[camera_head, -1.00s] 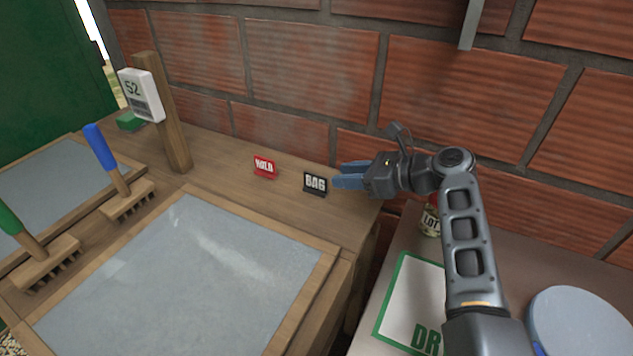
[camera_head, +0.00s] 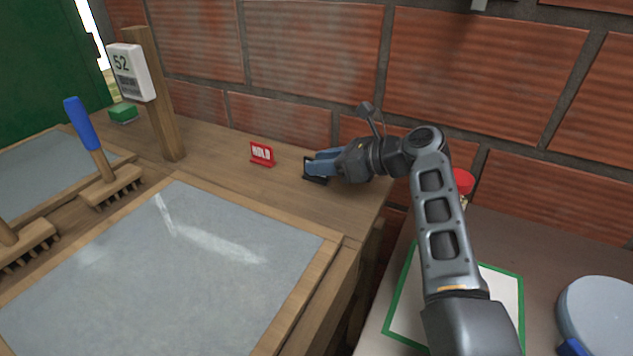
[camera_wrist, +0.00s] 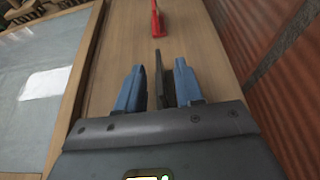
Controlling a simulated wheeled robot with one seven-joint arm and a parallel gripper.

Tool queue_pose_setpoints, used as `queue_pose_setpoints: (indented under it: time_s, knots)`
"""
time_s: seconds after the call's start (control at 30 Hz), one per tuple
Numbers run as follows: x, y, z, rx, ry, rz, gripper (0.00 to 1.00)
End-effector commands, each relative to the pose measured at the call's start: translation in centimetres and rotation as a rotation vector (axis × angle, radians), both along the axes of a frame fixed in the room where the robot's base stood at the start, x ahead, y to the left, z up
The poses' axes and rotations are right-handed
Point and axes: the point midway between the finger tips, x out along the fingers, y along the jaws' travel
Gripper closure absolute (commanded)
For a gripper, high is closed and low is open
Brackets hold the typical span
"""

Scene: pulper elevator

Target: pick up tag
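Two small tags stand on the wooden ledge by the brick wall. The red HOLD tag (camera_head: 262,154) stands free; it also shows beyond my fingers in the wrist view (camera_wrist: 157,22). The black tag (camera_head: 314,178), which read BAG a second ago, is partly covered by my gripper (camera_head: 318,165). In the wrist view, the black tag (camera_wrist: 159,75) stands edge-on between the two blue fingers of my gripper (camera_wrist: 158,80). Gaps show between the tag and both fingers, so the gripper is open around it.
A wooden post with a white S2 card (camera_head: 131,72) stands at the left, with a blue-handled rake (camera_head: 105,165) near it. A grey-topped framed panel (camera_head: 170,260) lies in front. A red-lidded jar (camera_head: 463,182) stands behind my arm. The brick wall runs close behind the ledge.

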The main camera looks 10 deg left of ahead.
Motion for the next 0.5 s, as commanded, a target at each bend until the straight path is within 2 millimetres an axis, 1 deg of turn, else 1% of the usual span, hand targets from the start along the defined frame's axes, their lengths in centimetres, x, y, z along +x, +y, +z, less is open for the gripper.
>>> queue_pose_setpoints:
  time_s: [0.3,0.5]
  knots:
    - [0.07,0.19,0.01,0.000,0.000,0.000,0.65]
    - [0.06,0.17,0.02,0.000,0.000,0.000,0.84]
